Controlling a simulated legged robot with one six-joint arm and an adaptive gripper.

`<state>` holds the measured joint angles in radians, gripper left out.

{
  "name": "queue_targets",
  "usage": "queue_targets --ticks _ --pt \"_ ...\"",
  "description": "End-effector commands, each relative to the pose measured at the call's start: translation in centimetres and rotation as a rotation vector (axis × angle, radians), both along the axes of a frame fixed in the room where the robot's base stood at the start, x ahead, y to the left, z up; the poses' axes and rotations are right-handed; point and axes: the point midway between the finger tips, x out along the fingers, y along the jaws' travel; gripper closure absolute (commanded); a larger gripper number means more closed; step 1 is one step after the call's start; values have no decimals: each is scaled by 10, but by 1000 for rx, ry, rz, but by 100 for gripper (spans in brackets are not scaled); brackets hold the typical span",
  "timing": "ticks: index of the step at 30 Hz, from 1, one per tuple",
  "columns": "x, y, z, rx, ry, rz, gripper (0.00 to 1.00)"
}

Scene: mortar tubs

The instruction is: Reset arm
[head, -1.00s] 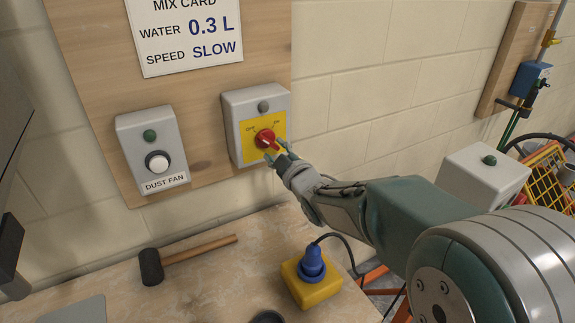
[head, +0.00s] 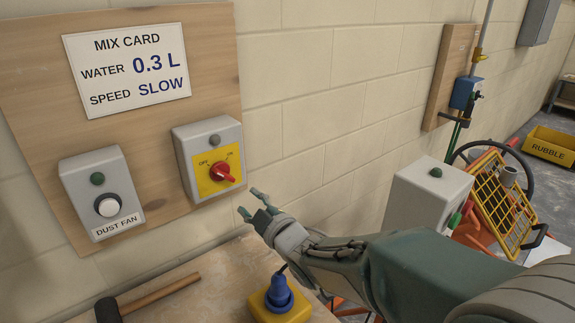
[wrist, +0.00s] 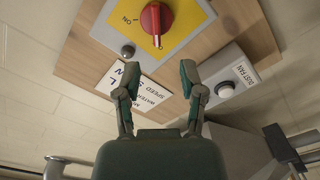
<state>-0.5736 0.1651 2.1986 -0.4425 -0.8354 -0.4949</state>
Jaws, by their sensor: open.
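My gripper (head: 252,203) is open and empty in the head view, below and to the right of the red rotary switch (head: 223,173). The fingers are apart from the switch. The switch sits on a yellow plate marked OFF and ON, on a grey box (head: 187,147) with a dark grey lamp (head: 214,139). Its handle slants down to the right. In the wrist view the two fingers are spread (wrist: 158,80), with the red switch (wrist: 156,20) beyond them at the top.
The dust fan box (head: 75,190) and the mix card (head: 125,90) are on the wooden board. A mallet (head: 160,292) and a yellow block with a blue plug (head: 278,295) are on the bench below. A grey box with a green button (head: 425,200) stands to the right.

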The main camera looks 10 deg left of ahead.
Motion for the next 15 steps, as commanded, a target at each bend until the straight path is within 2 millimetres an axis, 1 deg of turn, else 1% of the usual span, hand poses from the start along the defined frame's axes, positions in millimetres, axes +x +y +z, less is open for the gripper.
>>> queue_targets --ticks 2,5,8,9,10,13,14,15 --pt "2 -5 2 -3 9 -15 49" --pt "9 -29 7 -16 57 -85 49" --pt "17 -70 13 -34 149 -204 49" --pt "18 -88 14 -40 192 -256 49" --pt "18 -102 15 -42 226 -295 49" --pt "14 -145 16 -43 337 -422 49" --pt "11 -158 16 -42 372 -459 49" --pt "7 -175 16 -37 418 -509 49"
